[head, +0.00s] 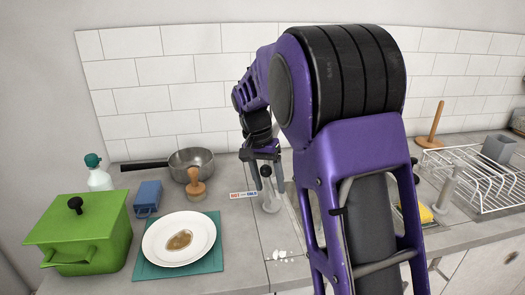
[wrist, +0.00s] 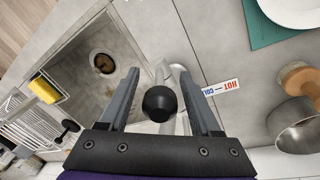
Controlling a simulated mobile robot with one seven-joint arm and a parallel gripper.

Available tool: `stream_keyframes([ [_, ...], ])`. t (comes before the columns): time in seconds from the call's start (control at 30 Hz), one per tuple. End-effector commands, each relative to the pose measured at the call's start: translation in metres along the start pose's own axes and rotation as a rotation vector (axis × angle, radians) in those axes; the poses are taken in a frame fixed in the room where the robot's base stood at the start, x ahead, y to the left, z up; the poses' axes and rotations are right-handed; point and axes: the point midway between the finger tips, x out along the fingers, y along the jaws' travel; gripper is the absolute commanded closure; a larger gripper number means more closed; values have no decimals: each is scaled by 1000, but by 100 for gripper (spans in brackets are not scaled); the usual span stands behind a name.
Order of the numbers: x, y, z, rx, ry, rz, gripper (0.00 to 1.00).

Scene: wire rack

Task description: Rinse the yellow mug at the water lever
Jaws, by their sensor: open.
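My gripper (wrist: 156,80) is open, its two fingers on either side of the black round knob (wrist: 160,103) of the water lever. I cannot tell whether either finger touches the knob. In the head view my gripper (head: 264,160) is at the grey tap (head: 269,198), beside the sink. No mug that is clearly yellow shows. My arm hides most of the sink in the head view.
A HOT/COLD label (wrist: 220,88) lies beside the tap. A yellow sponge (wrist: 43,88) is by the sink, near a white wire rack (head: 480,178). A stained plate (head: 179,238), green pot (head: 85,232), saucepan (head: 191,160) and wooden-handled brush (head: 195,185) stand on the left counter.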

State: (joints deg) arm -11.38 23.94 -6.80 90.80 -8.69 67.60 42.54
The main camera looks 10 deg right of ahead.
Motion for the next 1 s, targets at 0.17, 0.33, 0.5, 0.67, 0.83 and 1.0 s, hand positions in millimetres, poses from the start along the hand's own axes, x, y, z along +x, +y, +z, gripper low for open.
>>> stream_keyframes([
  [0.17, -44, 0, -1, 0, 5, -5, 36],
  [0.33, -87, 0, -1, 0, 4, -4, 36],
  [0.5, -124, -1, 0, -1, 4, -4, 36],
  [0.67, -147, 0, 0, -1, 2, -2, 36],
  [0.83, -156, 0, 0, 0, 1, -2, 36],
  [1.0, -157, 0, 0, 0, 1, -1, 36],
])
